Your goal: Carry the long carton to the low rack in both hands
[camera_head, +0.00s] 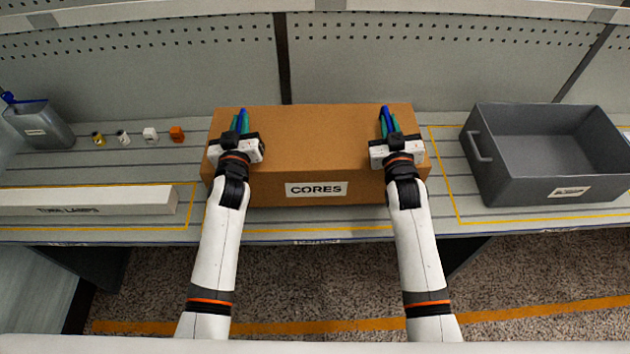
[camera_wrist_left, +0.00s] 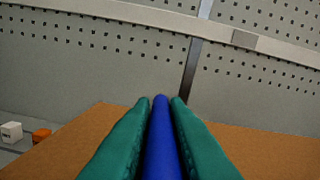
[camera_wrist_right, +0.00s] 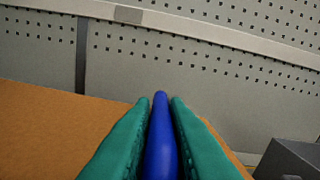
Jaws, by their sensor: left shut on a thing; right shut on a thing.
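The long brown carton (camera_head: 318,165), with a white label reading CORES, is over the grey bench (camera_head: 150,150) in front of the pegboard wall. I cannot tell whether its base touches the bench. My left gripper (camera_head: 241,121) is over the left part of its top, the green fingers shut on a blue handle (camera_wrist_left: 161,140). My right gripper (camera_head: 387,121) is over the right part, shut on a second blue handle (camera_wrist_right: 161,138). The handles' lower ends are hidden. I cannot make out a separate low rack.
A grey bin (camera_head: 480,180) stands right of the carton. A long white box (camera_head: 90,197) lies at left, with several small items and a grey canister (camera_head: 40,128) behind it. Yellow lines mark the bench. Speckled floor (camera_head: 320,270) shows in front.

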